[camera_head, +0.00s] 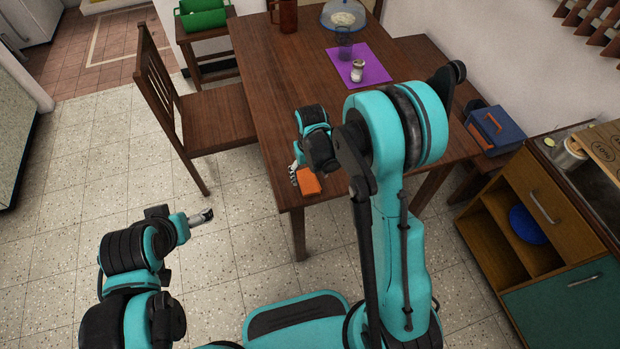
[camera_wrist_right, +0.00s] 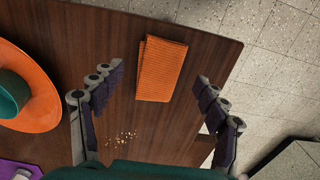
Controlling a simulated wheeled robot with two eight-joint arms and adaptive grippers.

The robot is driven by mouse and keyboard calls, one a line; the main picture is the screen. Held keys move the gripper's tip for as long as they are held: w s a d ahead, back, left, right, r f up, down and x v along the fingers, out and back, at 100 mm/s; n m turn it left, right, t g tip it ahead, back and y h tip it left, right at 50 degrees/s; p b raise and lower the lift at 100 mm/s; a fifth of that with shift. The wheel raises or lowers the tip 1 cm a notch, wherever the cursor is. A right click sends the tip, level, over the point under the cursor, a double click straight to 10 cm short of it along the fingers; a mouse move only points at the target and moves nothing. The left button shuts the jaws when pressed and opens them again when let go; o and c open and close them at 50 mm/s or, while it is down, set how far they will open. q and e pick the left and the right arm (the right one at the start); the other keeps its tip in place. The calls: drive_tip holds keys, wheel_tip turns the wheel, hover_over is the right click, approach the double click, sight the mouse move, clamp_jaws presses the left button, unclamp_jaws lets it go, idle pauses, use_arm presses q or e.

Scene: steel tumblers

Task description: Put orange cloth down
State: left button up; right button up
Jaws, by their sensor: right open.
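The folded orange cloth (camera_wrist_right: 162,70) lies flat on the wooden table near its edge. In the head view the cloth (camera_head: 309,183) shows at the table's near left corner. My right gripper (camera_wrist_right: 154,78) is open, with its fingers spread wide to either side of the cloth in the wrist view. No cloth is visibly held; the height of the fingers above it is hard to tell. In the head view the right gripper (camera_head: 294,173) is beside the cloth, partly hidden by my arm. My left gripper (camera_head: 202,217) is over the floor, away from the table.
Crumbs (camera_wrist_right: 122,138) lie on the table close to the cloth. An orange plate (camera_wrist_right: 42,100) with a teal bowl (camera_wrist_right: 10,98) is at the wrist view's left. A purple mat (camera_head: 372,70) with a shaker (camera_head: 357,71) lies farther back. A wooden chair (camera_head: 205,115) stands left of the table.

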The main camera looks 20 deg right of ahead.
sight(310, 183)
drive_tip(key=s+d+r+t+p, duration=0.15)
drive_tip(key=s+r, duration=0.25)
drive_tip(key=r, duration=0.6)
drive_tip(key=s+r+t+p, duration=0.1)
drive_tip(key=s+r+t, duration=0.15)
drive_tip(key=r, duration=0.65)
drive_tip(key=s+d+r+t, duration=0.1)
drive_tip(key=s+r+t, duration=0.2)
drive_tip(key=s, duration=0.6)
drive_tip(key=shift+r, duration=0.2)
drive_tip(key=shift+d+f, duration=0.1)
drive_tip(key=shift+f, duration=0.05)
